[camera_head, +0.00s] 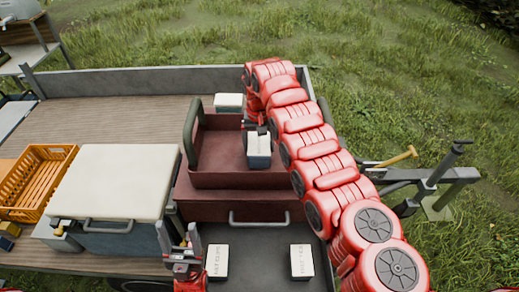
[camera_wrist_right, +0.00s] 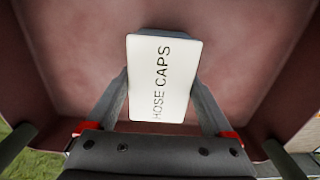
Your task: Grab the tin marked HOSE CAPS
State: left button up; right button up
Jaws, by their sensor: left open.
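The tin marked HOSE CAPS (camera_wrist_right: 163,78) has a white lid with dark lettering, which fills the middle of the right wrist view. It also shows in the head view (camera_head: 259,161) as a blue-sided tin at the maroon toolbox's open tray (camera_head: 230,181). My right gripper (camera_head: 258,127) reaches over the tray, its two fingers against opposite sides of the tin, with no gap visible. The fingertips are hidden beside the lid, and whether the tin touches the tray floor is unclear. My left gripper (camera_head: 182,250) is open and empty at the lower left of the toolbox.
Two white-lidded tins (camera_head: 217,261) (camera_head: 301,261) stand in the dark tray (camera_head: 258,245) nearest me; their lettering is too small to read surely. Another white-lidded tin (camera_head: 228,101) is behind the toolbox. A white-lidded cooler (camera_head: 125,180) and orange crate (camera_head: 36,180) are left.

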jog(key=c, duration=1)
